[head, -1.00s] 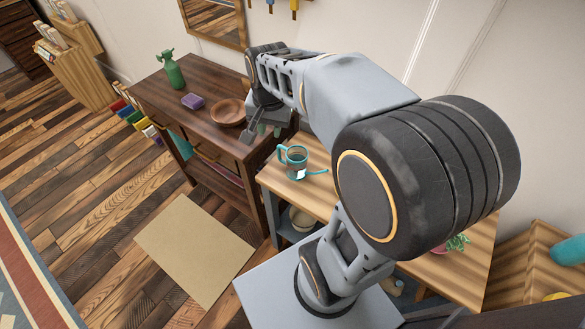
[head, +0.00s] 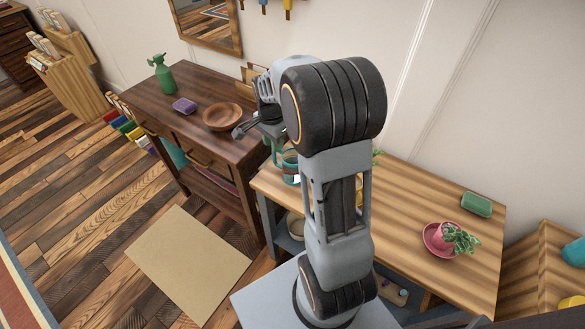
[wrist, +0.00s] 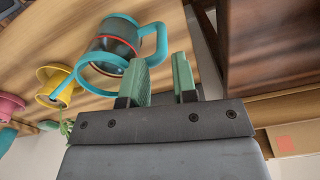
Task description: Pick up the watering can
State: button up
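The watering can (wrist: 115,45) has a dark, glassy body with teal trim, a teal loop handle and a teal spout. It stands on the light wooden table; in the head view it (head: 290,162) is partly hidden behind my arm. In the wrist view my gripper (wrist: 164,72) has its two green fingers apart, with an empty gap between them. The handle lies just beside and beyond the left finger; whether they touch I cannot tell.
A dark wooden bench (head: 160,98) with a wooden bowl (head: 222,117), purple sponge (head: 185,105) and green spray bottle (head: 163,75) adjoins on the left. On the light table are a pink potted plant (head: 440,238), a green box (head: 476,204) and a yellow pot (wrist: 52,78).

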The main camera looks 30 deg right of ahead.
jog(key=shift+w+f, duration=0.1)
jog(key=shift+f, duration=2.8)
jog(key=shift+c, duration=0.2)
grip_shut()
